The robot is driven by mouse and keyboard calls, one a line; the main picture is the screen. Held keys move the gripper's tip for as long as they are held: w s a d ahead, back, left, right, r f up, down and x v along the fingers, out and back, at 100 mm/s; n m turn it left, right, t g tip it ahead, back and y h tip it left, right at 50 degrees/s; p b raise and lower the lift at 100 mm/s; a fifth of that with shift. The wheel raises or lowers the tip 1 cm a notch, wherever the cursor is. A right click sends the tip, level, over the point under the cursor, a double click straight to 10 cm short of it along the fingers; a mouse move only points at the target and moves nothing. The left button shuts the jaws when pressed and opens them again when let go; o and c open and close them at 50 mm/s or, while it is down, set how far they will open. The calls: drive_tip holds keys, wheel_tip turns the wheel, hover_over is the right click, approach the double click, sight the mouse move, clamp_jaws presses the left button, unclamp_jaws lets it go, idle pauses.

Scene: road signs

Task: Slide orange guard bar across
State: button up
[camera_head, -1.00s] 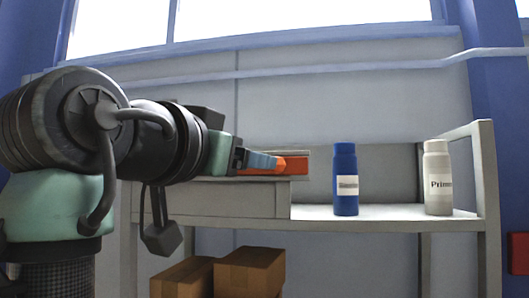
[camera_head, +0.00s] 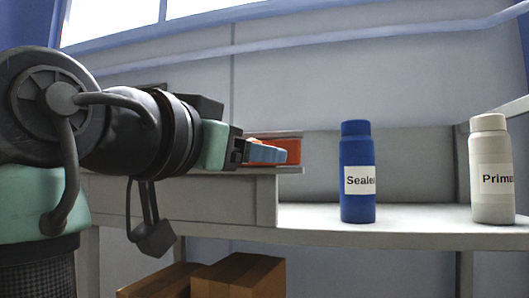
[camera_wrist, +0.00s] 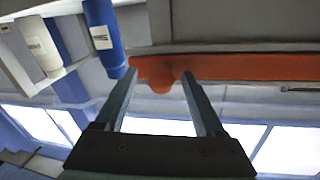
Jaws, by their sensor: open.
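The orange guard bar (camera_head: 290,146) lies along the raised left part of the workbench, partly hidden behind my gripper in the head view. In the wrist view the bar (camera_wrist: 245,67) runs across the upper middle, with a rounded orange knob (camera_wrist: 160,86) sticking out from it. My gripper (camera_head: 282,155) is at the bar, its blue-grey fingers pointing right in the head view. In the wrist view my gripper (camera_wrist: 160,76) is open, one finger on each side of the knob. I cannot tell whether the fingers touch the knob.
A blue bottle labelled Sealer (camera_head: 357,195) stands on the lower shelf (camera_head: 420,227) right of the bar. A pale bottle labelled Primer (camera_head: 491,200) stands further right. Cardboard boxes (camera_head: 238,277) sit below the bench. The shelf between the bottles is clear.

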drive_tip(key=shift+w+d, duration=0.1)
drive_tip(key=shift+w, duration=0.1)
drive_tip(key=shift+s+a+r, duration=0.1)
drive_tip(key=shift+s+a, duration=0.25)
drive_tip(key=shift+s, duration=0.1)
drive_tip(key=shift+c, duration=0.4)
drive_tip(key=shift+s, duration=0.1)
drive_tip(key=shift+c, duration=1.2)
drive_tip(key=shift+d, duration=0.1)
clamp_jaws()
